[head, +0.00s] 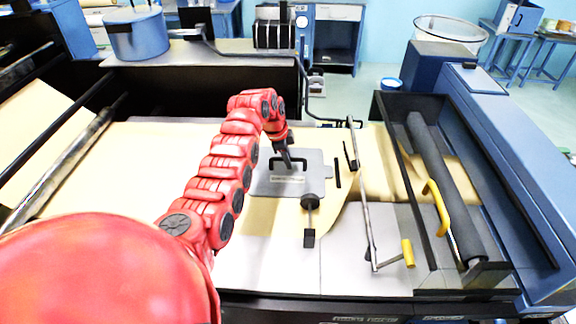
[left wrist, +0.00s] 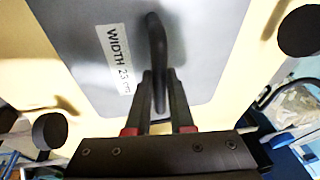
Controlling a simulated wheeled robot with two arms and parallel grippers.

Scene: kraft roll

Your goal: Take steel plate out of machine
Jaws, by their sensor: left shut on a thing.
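The grey steel plate (head: 262,186) lies on the brown paper over the machine bed in the head view. It has a dark upright handle (head: 300,164) and a white label. In the left wrist view the plate (left wrist: 85,50) fills the middle, with its label reading WIDTH and a number partly hidden. My left gripper (head: 287,160) is above the plate, its fingers closed around the handle; in the left wrist view the fingers (left wrist: 160,90) sit on both sides of the handle (left wrist: 156,40). My right gripper is not in view.
A black-knobbed tool (head: 309,203) lies by the plate's right corner. A long metal bar with a yellow handle (head: 408,253) and a dark roller (head: 445,185) are to the right. A blue pot (head: 138,35) stands at the back left. The paper left of my arm is bare.

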